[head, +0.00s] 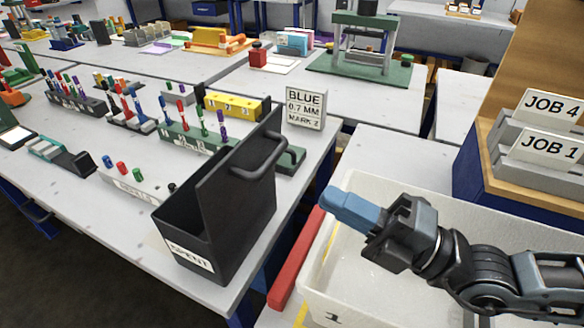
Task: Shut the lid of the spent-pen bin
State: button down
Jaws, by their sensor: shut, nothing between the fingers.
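The spent-pen bin (240,222) is a black box with a white "SPENT" label, standing near the corner of the light table. Its lid (240,165) stands open, tilted up from the box, with a black loop handle on its right face. The bin's inside looks dark and I cannot see what it holds. My gripper (328,197) has blue fingers that are shut and empty. It points left, to the right of the bin and apart from it, above the edge of a white tray.
The white tray (345,295) and a red bar (296,262) lie right of the bin. A "BLUE 0.7 MM" sign (306,107) stands behind the lid. Pen racks (190,135) fill the table to the left. Job trays (535,140) stand at right.

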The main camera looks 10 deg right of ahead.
aim_at(261, 174)
jog(key=p+x, duration=0.2)
jog(key=x, duration=0.5)
jog(key=shift+a, duration=0.15)
jog(key=shift+r, duration=0.1)
